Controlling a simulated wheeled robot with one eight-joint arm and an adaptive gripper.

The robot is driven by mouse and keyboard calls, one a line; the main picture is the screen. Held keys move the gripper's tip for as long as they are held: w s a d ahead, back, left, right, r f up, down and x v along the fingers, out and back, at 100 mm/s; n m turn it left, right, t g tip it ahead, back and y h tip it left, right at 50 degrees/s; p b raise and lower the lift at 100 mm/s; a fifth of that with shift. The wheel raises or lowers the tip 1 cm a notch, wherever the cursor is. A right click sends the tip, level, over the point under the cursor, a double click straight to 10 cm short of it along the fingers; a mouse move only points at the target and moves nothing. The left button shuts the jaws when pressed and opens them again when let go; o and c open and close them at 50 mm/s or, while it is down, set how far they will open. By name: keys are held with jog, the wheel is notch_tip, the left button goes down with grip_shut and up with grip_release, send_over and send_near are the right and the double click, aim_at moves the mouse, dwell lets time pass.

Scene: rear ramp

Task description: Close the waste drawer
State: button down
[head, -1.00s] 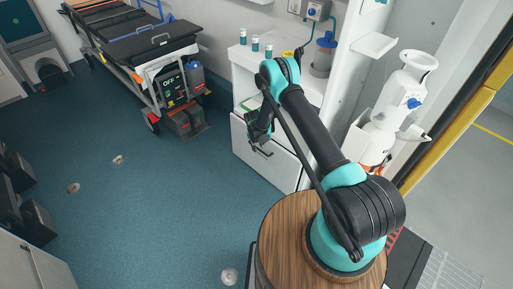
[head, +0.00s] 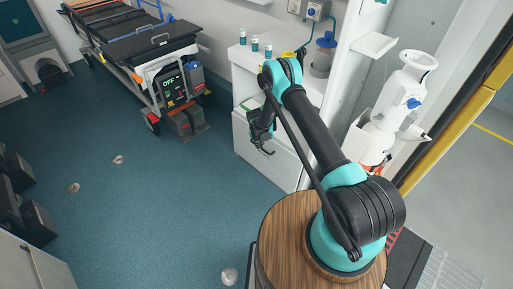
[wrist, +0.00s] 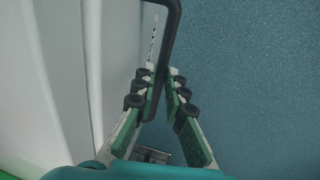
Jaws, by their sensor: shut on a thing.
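The waste drawer (head: 283,171) is the white front low in the white cabinet, right of centre in the head view. In the wrist view its pale front (wrist: 60,60) fills the left side. A dark bar handle (wrist: 172,25) runs down from the top of the wrist view to between my fingers. My gripper (head: 264,150) is at the drawer front, and in the wrist view its fingers (wrist: 160,78) are closed around the handle. My arm hides part of the drawer's top edge, so how far it stands out is hard to tell.
Several small jars (head: 254,46) stand on the cabinet top (head: 243,57). A stretcher (head: 150,45) stands at the back left. A white cylinder (head: 398,97) is on the right. The blue floor (head: 160,220) left of the drawer is mostly clear, with a few small floor fittings.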

jog(key=shift+w+d, duration=0.3)
jog(key=shift+w, duration=0.1)
jog(key=c, duration=1.6)
grip_release()
jog(key=r, duration=0.4)
jog(key=s+a+r, duration=0.1)
jog(key=r, duration=0.7)
jog(key=shift+s+a, duration=0.2)
jog(key=shift+s, duration=0.15)
jog(key=shift+f, duration=0.1)
